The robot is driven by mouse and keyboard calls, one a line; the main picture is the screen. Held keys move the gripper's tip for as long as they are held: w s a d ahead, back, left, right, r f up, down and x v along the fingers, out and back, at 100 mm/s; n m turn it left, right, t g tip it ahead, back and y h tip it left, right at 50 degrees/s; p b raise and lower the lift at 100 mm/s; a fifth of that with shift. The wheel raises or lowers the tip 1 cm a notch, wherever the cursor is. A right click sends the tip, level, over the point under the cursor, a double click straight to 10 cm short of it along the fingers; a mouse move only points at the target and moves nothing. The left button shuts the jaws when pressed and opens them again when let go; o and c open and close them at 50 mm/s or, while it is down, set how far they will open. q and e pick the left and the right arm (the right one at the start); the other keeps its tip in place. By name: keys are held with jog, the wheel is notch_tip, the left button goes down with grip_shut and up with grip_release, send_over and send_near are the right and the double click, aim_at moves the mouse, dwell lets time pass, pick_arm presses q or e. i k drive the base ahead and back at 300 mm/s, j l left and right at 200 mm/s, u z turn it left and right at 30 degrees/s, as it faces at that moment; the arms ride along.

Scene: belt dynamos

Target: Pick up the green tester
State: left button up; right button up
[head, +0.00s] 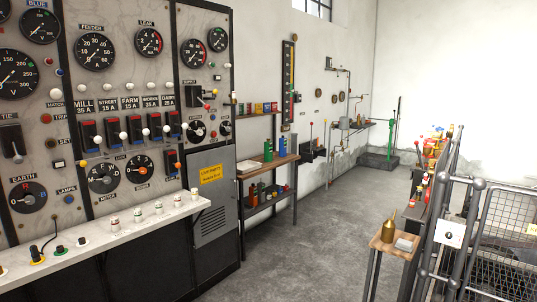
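I cannot single out the green tester for certain. On the white ledge below the switchboard, a small dark piece with a green part (60,251) sits at the lower left, between a yellow-based piece with a black wire (38,257) and a dark piece with a white top (83,242). Further right on the ledge stand several small white pieces with coloured bands (138,214), too small to make out well. Neither of my grippers shows in the head view.
The white ledge (100,240) runs along the switchboard (120,60). Shelves with bottles and tins (268,158) stand beyond it. At right, a small wooden stand (382,243) holds a brass can (388,226), beside a railing with mesh (500,225). The grey floor between (300,240) is clear.

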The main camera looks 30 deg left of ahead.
aim_at(267, 145)
jog(key=i+j+u, duration=0.2)
jog(key=i, duration=0.2)
jog(key=i+u, duration=0.2)
jog(key=i, duration=0.2)
jog(key=i+l+u, duration=0.1)
jog(key=i+u, duration=0.2)
jog(key=i, duration=2.25)
jog(key=i+u, duration=0.2)
jog(key=i, duration=0.3)
jog(key=i+l+u, duration=0.15)
jog(key=i, duration=0.3)
jog(key=i+l+u, duration=0.1)
jog(key=u, duration=0.3)
jog(key=i+l+u, duration=0.1)
jog(key=u, duration=0.25)
jog(key=i+l+u, duration=0.15)
jog(key=l, duration=0.15)
jog(key=i+l+u, duration=0.1)
jog(key=l, duration=0.25)
jog(key=i+l+u, duration=0.3)
jog(key=l, duration=0.35)
jog(key=i+l+u, duration=0.15)
jog(key=l, duration=0.2)
jog(key=k, duration=0.05)
